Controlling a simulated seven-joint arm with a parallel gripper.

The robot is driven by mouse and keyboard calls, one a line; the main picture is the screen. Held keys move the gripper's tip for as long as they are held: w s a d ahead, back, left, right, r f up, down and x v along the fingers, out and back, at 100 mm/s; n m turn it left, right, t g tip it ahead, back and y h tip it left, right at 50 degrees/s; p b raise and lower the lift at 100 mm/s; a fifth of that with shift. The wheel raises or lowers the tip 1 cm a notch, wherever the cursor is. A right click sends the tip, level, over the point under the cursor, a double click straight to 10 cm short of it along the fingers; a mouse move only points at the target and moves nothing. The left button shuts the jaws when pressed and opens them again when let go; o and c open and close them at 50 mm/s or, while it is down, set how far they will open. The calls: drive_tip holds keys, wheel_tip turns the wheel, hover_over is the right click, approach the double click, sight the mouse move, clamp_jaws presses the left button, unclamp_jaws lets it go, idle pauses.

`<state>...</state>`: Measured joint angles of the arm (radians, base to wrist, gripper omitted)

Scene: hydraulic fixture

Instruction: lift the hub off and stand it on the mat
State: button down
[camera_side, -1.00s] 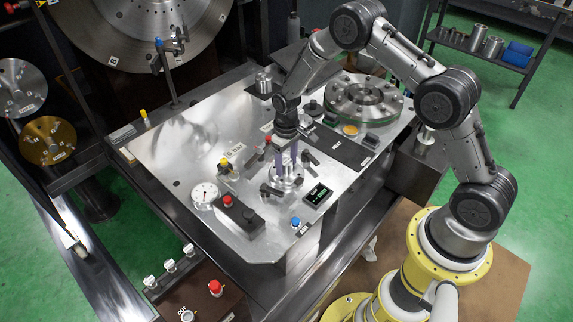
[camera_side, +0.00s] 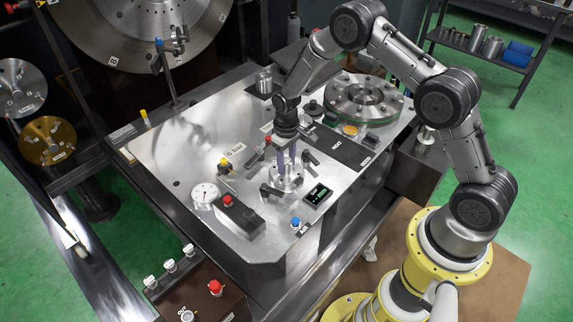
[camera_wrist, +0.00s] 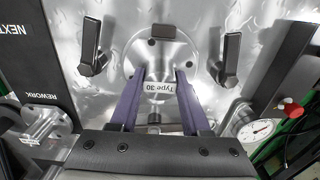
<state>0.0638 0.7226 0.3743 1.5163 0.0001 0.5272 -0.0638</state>
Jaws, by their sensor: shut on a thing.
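The hub (camera_side: 287,181) is a silver round part with a wide flange, upright on the steel fixture plate. In the wrist view the hub (camera_wrist: 158,57) bears a "Type 30" label between my fingers. My gripper (camera_side: 287,160) points down from above, its two purple fingers shut on the hub; it also shows in the wrist view (camera_wrist: 158,80). I cannot tell any gap under the hub. A dark mat (camera_side: 347,151) lies on the plate to the right of the hub. The mat (camera_wrist: 28,75) shows at the left of the wrist view with "NEXT" and "REWORK" labels.
Black-handled clamps stand on both sides of the hub, one at left (camera_wrist: 91,45) and one at right (camera_wrist: 230,57). A dial gauge (camera_side: 204,194), a small display (camera_side: 318,194) and a blue button (camera_side: 295,222) are near. A large flanged disc (camera_side: 363,98) sits behind the mat.

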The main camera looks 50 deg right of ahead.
sight(289, 163)
drive_tip(key=shift+r, duration=0.2)
drive_tip(key=shift+r, duration=2)
drive_tip(key=shift+s+f+n, duration=0.1)
drive_tip(key=shift+s+n, duration=0.35)
drive_tip(key=shift+n, duration=0.05)
drive_tip(key=s+d+r, duration=0.4)
drive_tip(key=s+d, duration=0.1)
drive_tip(key=d, duration=0.2)
drive_tip(key=s+d+r, duration=0.5)
drive_tip(key=d, duration=0.3)
drive_tip(key=shift+m, duration=0.5)
drive_tip(key=w+d+f, duration=0.2)
drive_tip(key=w+f, duration=0.1)
drive_tip(key=w, duration=0.1)
drive_tip(key=w+d+f, duration=0.2)
drive_tip(key=w+f, duration=0.1)
drive_tip(key=w, duration=0.1)
drive_tip(key=w+d+f, duration=0.2)
drive_tip(key=w+f, duration=0.1)
drive_tip(key=w, duration=0.1)
drive_tip(key=shift+d+f, duration=0.25)
drive_tip(key=shift+f, duration=1.75)
